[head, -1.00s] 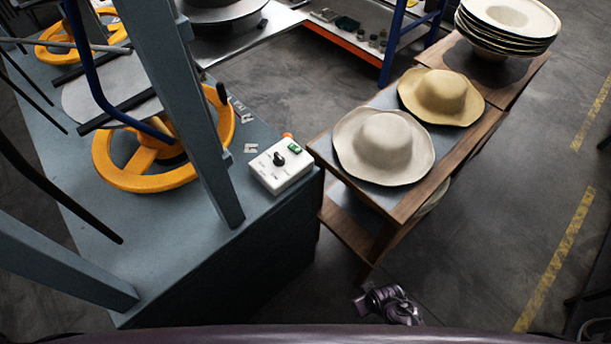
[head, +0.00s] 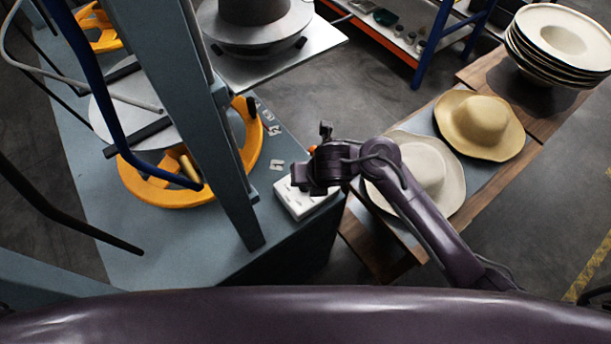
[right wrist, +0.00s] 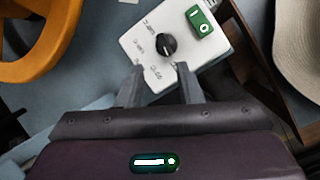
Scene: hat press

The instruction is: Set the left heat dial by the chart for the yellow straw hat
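A white control box (head: 304,204) sits on the corner of the blue-grey press table. In the right wrist view the box (right wrist: 145,48) carries a black round dial (right wrist: 167,43) with several small printed labels, too small to read surely, and a green switch (right wrist: 200,22). My right gripper (head: 308,180) is over the box and hides the dial in the head view. Its fingers (right wrist: 160,70) are apart, just short of the dial, with nothing between them. The yellow straw hat (head: 480,120) lies on the side table. I see no readable chart. My left gripper is not in view.
A cream hat (head: 430,175) lies under my right forearm in the head view. Stacked pale hats (head: 562,40) stand at the far right. An orange handwheel (head: 150,190) and the press upright (head: 215,130) stand left of the box. Open floor lies between the tables.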

